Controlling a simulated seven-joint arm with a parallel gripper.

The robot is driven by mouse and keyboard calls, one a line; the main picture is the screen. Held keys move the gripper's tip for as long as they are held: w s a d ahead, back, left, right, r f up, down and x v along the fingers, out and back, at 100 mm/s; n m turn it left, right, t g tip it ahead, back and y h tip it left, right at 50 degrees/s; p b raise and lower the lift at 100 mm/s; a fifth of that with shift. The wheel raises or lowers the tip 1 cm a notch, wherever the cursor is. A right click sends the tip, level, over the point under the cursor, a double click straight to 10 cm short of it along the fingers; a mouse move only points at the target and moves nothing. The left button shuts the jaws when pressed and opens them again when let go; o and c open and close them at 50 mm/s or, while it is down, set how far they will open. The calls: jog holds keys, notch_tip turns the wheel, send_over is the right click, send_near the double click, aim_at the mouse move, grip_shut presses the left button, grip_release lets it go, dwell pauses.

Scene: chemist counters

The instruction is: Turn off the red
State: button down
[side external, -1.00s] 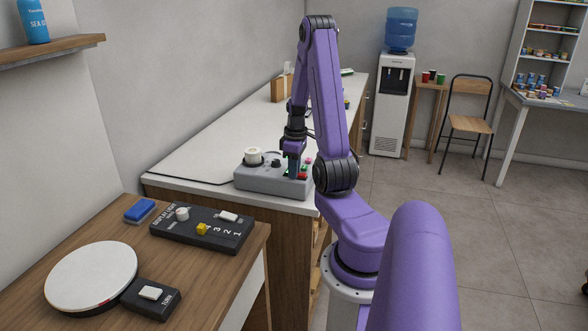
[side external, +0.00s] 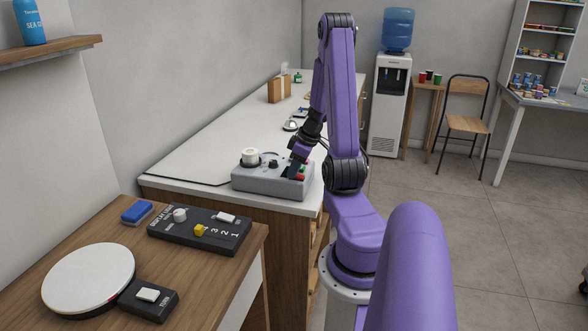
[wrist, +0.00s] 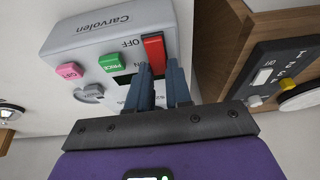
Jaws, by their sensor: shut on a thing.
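The grey device marked Carvolen (side external: 258,181) stands on the near end of the white counter. Its red switch (wrist: 153,50) shows in the wrist view beside the words OFF and ON. My gripper (wrist: 159,70) has its two blue-grey fingers at the end of the switch near the ON mark, one on each side, and is shut on it. In the side view my gripper (side external: 291,174) reaches down, tilted, onto the device's right part. The fingers hide part of the switch, so its exact position is unclear.
Pink (wrist: 70,70) and green (wrist: 112,63) buttons and a grey knob (wrist: 91,92) sit beside the switch. A white round knob (side external: 250,157) tops the device's left. A black control panel (side external: 200,232) lies on the nearer wooden table. The counter behind is largely clear.

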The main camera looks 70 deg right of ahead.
jog(key=shift+w+a, duration=0.1)
jog(key=c, duration=1)
grip_release()
jog(key=shift+c, duration=0.2)
jog(key=v, duration=1.7)
jog(key=shift+r, duration=0.2)
